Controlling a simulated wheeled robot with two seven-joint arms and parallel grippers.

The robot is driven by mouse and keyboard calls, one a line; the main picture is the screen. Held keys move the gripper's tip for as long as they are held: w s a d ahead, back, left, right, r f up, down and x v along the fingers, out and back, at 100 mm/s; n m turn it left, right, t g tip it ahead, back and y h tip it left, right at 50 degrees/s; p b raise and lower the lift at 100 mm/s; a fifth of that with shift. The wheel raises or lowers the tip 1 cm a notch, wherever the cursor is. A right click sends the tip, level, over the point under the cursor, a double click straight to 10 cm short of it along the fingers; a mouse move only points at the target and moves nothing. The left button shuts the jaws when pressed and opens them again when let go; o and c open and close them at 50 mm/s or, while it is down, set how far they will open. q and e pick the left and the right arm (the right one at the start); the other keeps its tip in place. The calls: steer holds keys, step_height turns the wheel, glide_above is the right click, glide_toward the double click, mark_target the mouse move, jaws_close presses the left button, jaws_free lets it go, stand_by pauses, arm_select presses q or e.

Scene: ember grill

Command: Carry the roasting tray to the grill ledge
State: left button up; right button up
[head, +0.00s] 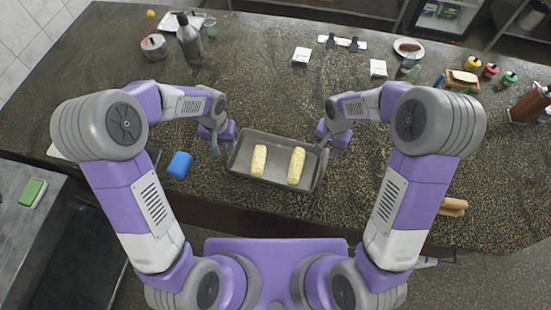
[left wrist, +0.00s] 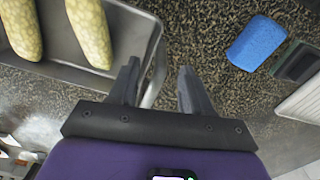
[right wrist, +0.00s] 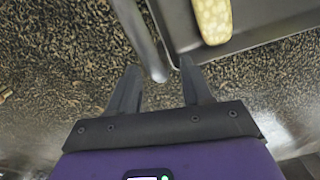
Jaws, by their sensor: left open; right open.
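The roasting tray (head: 277,180) is a grey rectangular pan flat on the speckled counter, with two pale yellow corn-like pieces (head: 258,160) (head: 296,166) in it. My left gripper (head: 216,148) is open at its left end; in the left wrist view the tray's rim (left wrist: 155,62) lies between the spread fingers (left wrist: 158,82). My right gripper (head: 325,146) is open at its right end; in the right wrist view the tray's end rim (right wrist: 146,42) shows between the fingers (right wrist: 160,78). Contact cannot be told. I cannot identify the grill ledge for sure.
A blue block (head: 179,165) lies left of the tray. A bottle (head: 189,42) and round tin (head: 153,46) stand at the back left. White boxes (head: 301,54) and several jars are further back. A lower surface (head: 60,190) with a green sponge (head: 33,192) is at left.

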mark_target(224, 148)
arm_select(q)
steer(key=shift+f, duration=2.2)
arm_select(e)
steer(key=shift+f, duration=2.15)
steer(key=shift+w, duration=0.1)
arm_select(q)
jaws_close()
arm_select(e)
jaws_close()
arm_select(q)
steer(key=shift+r, duration=0.1)
